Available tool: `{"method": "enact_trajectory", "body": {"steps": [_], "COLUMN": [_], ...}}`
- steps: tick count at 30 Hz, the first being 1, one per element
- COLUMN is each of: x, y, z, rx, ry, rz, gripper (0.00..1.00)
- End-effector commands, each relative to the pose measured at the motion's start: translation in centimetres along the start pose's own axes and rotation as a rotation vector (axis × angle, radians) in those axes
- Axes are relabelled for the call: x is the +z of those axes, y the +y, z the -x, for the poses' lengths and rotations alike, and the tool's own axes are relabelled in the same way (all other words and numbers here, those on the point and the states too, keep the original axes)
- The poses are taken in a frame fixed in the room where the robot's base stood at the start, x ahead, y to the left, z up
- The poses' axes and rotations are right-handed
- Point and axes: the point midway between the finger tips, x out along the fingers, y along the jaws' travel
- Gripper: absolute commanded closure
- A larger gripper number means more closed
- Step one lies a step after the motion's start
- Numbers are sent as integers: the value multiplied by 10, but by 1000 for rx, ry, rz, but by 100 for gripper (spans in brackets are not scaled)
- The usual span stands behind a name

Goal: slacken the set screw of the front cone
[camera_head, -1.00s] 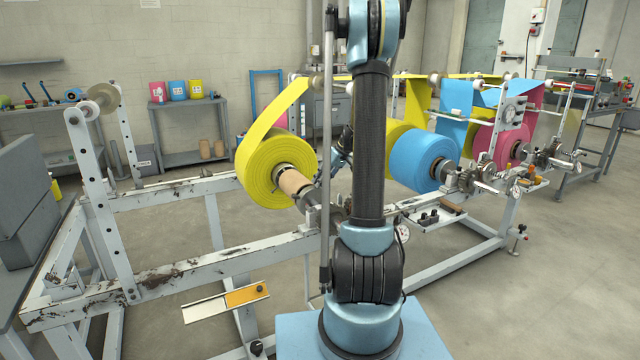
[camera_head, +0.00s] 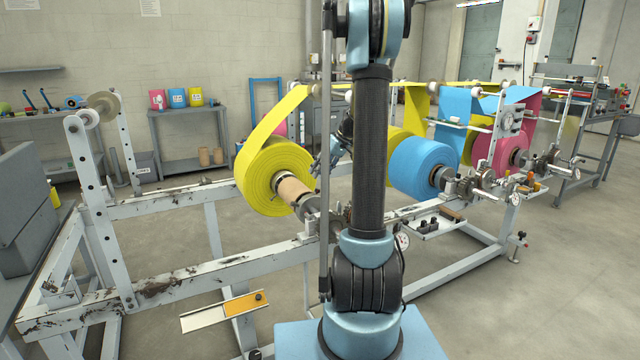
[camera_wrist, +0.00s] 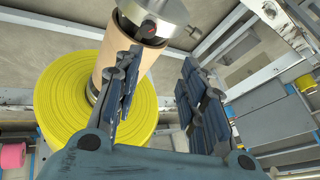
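The front cone (camera_wrist: 152,16) is a grey metal piece at the end of the tan core (camera_wrist: 136,58) of the yellow roll (camera_wrist: 60,85). A dark spot with a red mark on the cone (camera_wrist: 149,30) looks like the set screw. In the head view the yellow roll (camera_head: 266,172) and the cone (camera_head: 309,207) are left of my arm. My gripper (camera_wrist: 163,92) is open, with nothing between its fingers. In the head view my gripper (camera_head: 324,158) is partly hidden by my arm.
The frame's worn white rail (camera_head: 190,276) runs below the roll. A blue roll (camera_head: 420,165) and a pink roll (camera_head: 500,150) hang to the right on the same machine. A small tray with dark parts (camera_head: 432,226) sits right of my arm. Open floor lies at the front right.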

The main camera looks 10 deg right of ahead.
Motion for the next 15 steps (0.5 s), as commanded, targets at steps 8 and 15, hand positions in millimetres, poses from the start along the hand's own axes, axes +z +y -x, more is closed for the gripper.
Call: {"method": "enact_trajectory", "body": {"steps": [8,15], "x": [-9,-9], "y": [-7,-7], "z": [18,19], "rx": [0,0], "ry": [0,0], "rz": [0,0], "gripper": [62,62]}}
